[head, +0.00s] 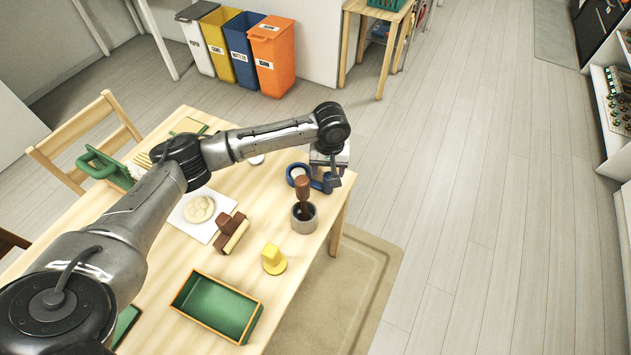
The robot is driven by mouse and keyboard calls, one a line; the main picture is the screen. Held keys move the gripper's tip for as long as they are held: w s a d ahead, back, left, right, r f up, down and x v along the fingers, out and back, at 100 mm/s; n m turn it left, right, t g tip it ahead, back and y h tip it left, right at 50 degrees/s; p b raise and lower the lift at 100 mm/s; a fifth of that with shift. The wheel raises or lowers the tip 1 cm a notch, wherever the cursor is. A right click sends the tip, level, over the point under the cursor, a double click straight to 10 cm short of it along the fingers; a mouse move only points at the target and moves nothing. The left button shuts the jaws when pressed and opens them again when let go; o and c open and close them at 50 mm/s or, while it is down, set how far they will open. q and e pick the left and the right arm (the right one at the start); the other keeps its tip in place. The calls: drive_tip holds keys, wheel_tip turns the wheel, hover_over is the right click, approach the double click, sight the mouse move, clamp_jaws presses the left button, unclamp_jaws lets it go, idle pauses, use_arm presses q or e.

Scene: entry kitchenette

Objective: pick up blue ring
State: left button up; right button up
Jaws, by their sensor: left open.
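The blue ring (298,173) lies near the far right edge of the wooden table, and its round opening shows. More blue (321,184) shows just right of it, under my left gripper; I cannot tell whether it is part of the same thing. My left gripper (327,181) is open and points down beside the ring, on its right. The gripper's body hides part of this spot, and I cannot tell whether the fingers touch anything. My right gripper is not in view.
A grey cup (304,222) with a brown-handled tool stands close in front of the ring. A brown block (231,231), a yellow piece (273,260) and a green tray (216,306) are nearer. The wooden table's (313,254) right edge is close; open floor lies beyond.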

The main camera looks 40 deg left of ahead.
sight(328, 182)
use_arm(q)
drive_tip(key=shift+d+f+b, duration=0.1)
drive_tip(key=shift+f+b, duration=0.55)
drive_tip(key=shift+f, duration=2.65)
drive_tip(key=c, duration=1)
